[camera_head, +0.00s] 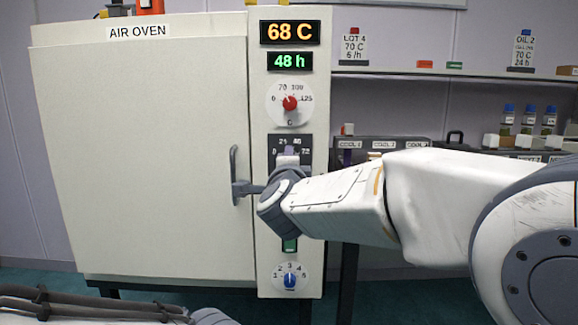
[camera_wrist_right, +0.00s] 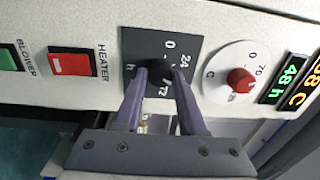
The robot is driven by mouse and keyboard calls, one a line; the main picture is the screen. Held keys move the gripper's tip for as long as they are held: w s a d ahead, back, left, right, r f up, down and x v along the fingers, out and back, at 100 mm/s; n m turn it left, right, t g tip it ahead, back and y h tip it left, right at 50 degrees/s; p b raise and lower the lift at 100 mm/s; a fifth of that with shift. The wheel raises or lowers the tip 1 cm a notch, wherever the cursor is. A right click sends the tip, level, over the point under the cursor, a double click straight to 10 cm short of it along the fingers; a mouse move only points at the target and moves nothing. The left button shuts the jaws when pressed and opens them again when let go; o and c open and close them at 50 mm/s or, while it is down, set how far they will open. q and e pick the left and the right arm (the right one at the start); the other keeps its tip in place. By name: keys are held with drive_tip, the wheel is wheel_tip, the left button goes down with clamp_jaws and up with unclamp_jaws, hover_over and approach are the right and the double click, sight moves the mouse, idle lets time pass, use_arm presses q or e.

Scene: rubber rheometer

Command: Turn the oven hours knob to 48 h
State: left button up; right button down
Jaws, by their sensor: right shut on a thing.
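The air oven (camera_head: 140,150) stands closed at the left. Its green display (camera_head: 290,61) reads 48 h, and the orange display (camera_head: 290,32) above reads 68 C. The black hours dial plate (camera_head: 305,140) sits below the temperature dial. My right gripper (camera_head: 288,155) is at this plate, with its two fingers shut on the hours knob. The right wrist view shows the fingertips (camera_wrist_right: 154,74) against the dial plate (camera_wrist_right: 190,47). My left gripper is not in view.
The red temperature knob (camera_head: 290,103) is just above the gripper; it also shows in the right wrist view (camera_wrist_right: 240,80). A red heater switch (camera_wrist_right: 70,64) and green blower switch (camera_wrist_right: 8,58) are beside the dial. The door handle (camera_head: 236,175) is close left. A blue knob (camera_head: 290,280) is below.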

drive_tip(key=shift+f, duration=0.1)
idle(0.3)
drive_tip(key=shift+c, duration=2.4)
unclamp_jaws()
drive_tip(key=s+p, duration=0.2)
drive_tip(key=s, duration=0.8)
drive_tip(key=shift+s+f, duration=0.2)
drive_tip(key=shift+s, duration=0.05)
